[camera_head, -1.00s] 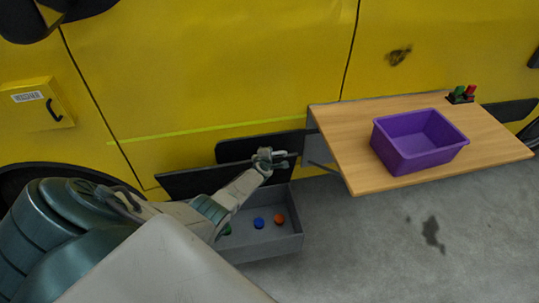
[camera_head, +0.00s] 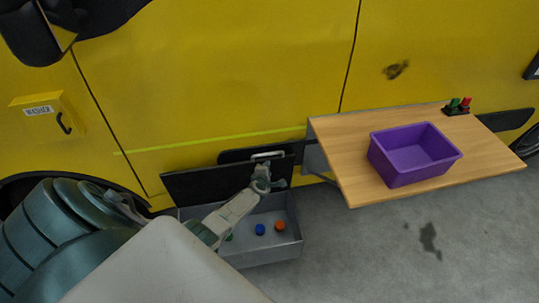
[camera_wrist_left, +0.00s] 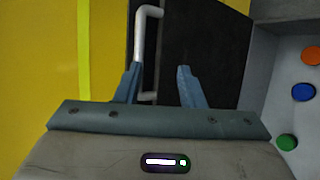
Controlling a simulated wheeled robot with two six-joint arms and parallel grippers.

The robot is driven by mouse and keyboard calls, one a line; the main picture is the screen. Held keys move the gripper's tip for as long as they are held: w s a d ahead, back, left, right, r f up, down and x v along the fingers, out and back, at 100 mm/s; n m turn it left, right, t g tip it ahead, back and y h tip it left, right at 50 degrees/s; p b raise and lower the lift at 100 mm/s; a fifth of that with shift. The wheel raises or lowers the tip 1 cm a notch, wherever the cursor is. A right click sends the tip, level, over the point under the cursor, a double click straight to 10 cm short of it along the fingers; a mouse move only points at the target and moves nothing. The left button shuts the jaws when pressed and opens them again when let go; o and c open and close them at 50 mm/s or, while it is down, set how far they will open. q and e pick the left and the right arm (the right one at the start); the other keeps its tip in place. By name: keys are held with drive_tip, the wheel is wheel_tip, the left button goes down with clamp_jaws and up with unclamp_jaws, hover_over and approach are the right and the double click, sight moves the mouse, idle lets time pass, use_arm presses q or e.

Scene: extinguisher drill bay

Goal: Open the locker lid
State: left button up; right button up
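The locker is a grey box (camera_head: 285,245) low against the yellow vehicle, with its inside showing. Its black lid (camera_head: 205,183) stands raised along the back, against the vehicle side. A pale bar handle (camera_head: 268,155) sits near the lid's upper edge; it also shows in the left wrist view (camera_wrist_left: 147,35). My left gripper (camera_head: 265,180) is in front of the lid, just below the handle. In the left wrist view its fingers (camera_wrist_left: 158,85) are apart, with the near part of the handle between them and not clamped. My right gripper is not in view.
Orange (camera_head: 279,226), blue (camera_head: 260,229) and green (camera_wrist_left: 287,142) round pieces lie in the locker. A wooden shelf (camera_head: 340,150) juts out at the right, close to the lid, bearing a purple bin (camera_head: 415,155). A yellow washer box (camera_head: 48,115) is at the left.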

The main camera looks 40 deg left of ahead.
use_arm(q)
drive_tip(key=shift+p+v, duration=1.35)
drive_tip(key=shift+v, duration=1.2)
drive_tip(key=shift+r, duration=0.1)
